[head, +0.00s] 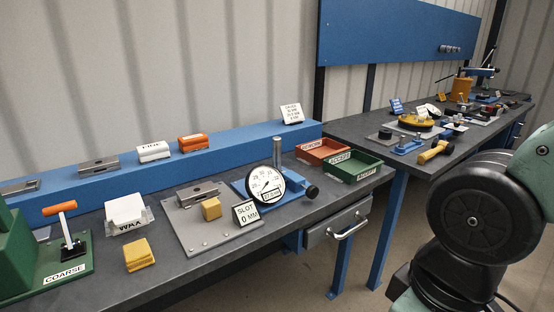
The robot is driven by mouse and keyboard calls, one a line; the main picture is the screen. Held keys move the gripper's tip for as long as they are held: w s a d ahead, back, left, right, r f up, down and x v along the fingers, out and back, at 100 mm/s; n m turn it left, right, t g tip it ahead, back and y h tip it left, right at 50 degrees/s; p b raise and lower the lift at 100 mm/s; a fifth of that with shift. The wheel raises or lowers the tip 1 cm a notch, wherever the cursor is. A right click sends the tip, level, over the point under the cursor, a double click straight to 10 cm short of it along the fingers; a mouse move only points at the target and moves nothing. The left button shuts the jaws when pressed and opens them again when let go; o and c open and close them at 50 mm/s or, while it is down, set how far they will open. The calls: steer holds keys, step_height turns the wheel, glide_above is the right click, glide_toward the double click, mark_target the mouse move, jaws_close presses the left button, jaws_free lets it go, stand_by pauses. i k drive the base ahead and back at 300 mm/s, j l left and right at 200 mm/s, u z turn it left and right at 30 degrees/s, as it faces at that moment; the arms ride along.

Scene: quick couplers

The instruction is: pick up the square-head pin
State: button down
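I cannot make out a square-head pin for certain in the head view. The far bench (350,128) carries several small parts, too small to tell apart. My arm's dark round joint fills the lower right of the view and covers part of the floor. My gripper is outside the view.
The near bench (190,272) holds a dial gauge (266,184), a "SLOT 0 MM" sign (247,213), a yellow block (139,254), a white "WAX" block (126,209) and a green "COARSE" fixture (14,255). Red (322,151) and green (354,166) trays sit at its right end.

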mark_target(276, 140)
steer(key=i+j, duration=0.55)
steer(key=i+j+u, duration=0.1)
steer(key=i+j, duration=0.4)
steer(key=i, duration=0.3)
